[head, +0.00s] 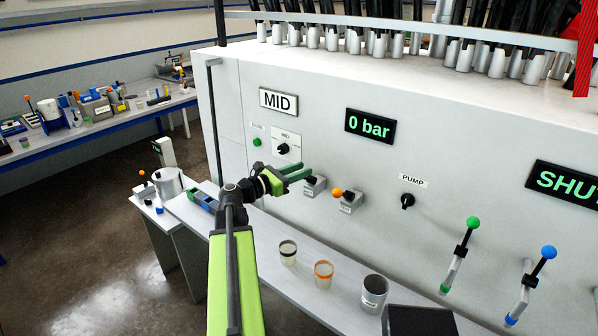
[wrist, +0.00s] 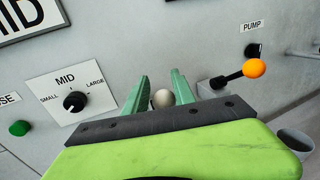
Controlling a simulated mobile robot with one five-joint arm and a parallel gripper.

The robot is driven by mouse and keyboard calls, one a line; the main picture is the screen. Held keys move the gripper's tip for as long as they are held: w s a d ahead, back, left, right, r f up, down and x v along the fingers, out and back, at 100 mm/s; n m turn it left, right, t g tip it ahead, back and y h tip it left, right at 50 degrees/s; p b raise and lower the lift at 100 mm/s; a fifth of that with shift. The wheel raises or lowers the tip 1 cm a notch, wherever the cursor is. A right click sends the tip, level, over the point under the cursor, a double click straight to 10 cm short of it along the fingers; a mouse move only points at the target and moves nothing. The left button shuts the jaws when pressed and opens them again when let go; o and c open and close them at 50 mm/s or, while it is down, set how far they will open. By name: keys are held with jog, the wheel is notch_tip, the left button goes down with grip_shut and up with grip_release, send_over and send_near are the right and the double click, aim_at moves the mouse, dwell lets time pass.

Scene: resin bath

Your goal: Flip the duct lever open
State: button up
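My gripper (head: 302,172) is in front of the white panel, with its green fingers spread open. In the wrist view a pale round knob (wrist: 162,98) shows between the two fingertips (wrist: 163,85), nearer the right finger; I cannot tell whether they touch. It seems to belong to the lever on the left grey block (head: 315,186), partly hidden by my gripper in the head view. To its right, a lever with an orange knob (head: 337,194) sits on another grey block (head: 351,204); it also shows in the wrist view (wrist: 255,68). The block labels are too small to read, so I cannot tell which is the duct lever.
A MID selector dial (head: 282,149) and green button (head: 257,142) are left of my gripper. The PUMP knob (head: 407,201), green-knobbed lever (head: 473,222) and blue-knobbed lever (head: 549,252) are right. Cups (head: 323,273) stand on the shelf below. A display reads 0 bar (head: 369,126).

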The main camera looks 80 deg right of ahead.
grip_shut()
jog(key=shift+w, duration=0.1)
dwell(0.9)
